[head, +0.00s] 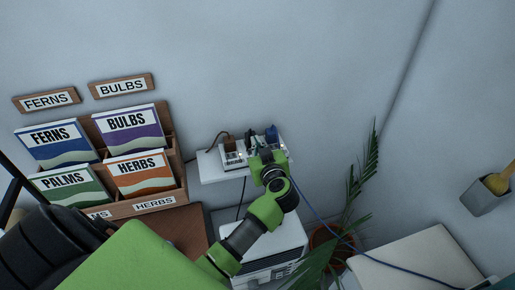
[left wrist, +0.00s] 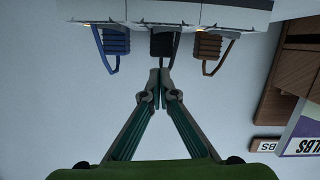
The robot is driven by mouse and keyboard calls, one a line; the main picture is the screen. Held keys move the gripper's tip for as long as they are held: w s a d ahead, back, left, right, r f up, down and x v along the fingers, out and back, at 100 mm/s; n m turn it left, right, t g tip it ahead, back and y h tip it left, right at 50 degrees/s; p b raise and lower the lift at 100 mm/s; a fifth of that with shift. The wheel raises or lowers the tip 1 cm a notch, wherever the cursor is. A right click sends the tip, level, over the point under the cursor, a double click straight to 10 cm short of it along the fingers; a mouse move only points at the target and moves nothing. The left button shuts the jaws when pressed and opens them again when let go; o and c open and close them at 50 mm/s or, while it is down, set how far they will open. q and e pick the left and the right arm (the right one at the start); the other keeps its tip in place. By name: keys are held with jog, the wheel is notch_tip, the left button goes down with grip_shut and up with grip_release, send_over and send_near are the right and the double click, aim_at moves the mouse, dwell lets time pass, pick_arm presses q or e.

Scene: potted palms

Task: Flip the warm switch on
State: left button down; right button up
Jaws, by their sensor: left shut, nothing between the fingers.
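A white power strip (head: 234,157) with several plugs sits on a small wall shelf in the head view. In the left wrist view the strip (left wrist: 180,12) runs along the top, with a blue plug (left wrist: 115,42), a black plug (left wrist: 162,45) and a brown plug (left wrist: 208,46). Small amber lights show near the blue and brown plugs. Switch labels are too small to read, so I cannot tell which is warm. My left gripper (left wrist: 160,78) is shut and empty, its tips just short of the black plug. In the head view the left gripper (head: 260,156) covers part of the strip.
A wooden rack (head: 165,201) of seed packets stands left of the shelf (head: 212,172). A white box-like unit (head: 268,262) is below. A potted palm (head: 360,180) stands at right, near a pale tabletop (head: 420,262) and a grey wall holder (head: 484,197). A blue cable hangs beside my arm.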

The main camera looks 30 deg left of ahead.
pick_arm(q)
jog(key=f, duration=0.2)
jog(key=shift+w+a+f, duration=0.2)
jog(key=shift+w+f, duration=0.1)
jog(key=shift+w, duration=0.05)
jog(key=shift+d+f, duration=0.15)
jog(key=shift+f, duration=0.6)
jog(key=shift+w, duration=0.1)
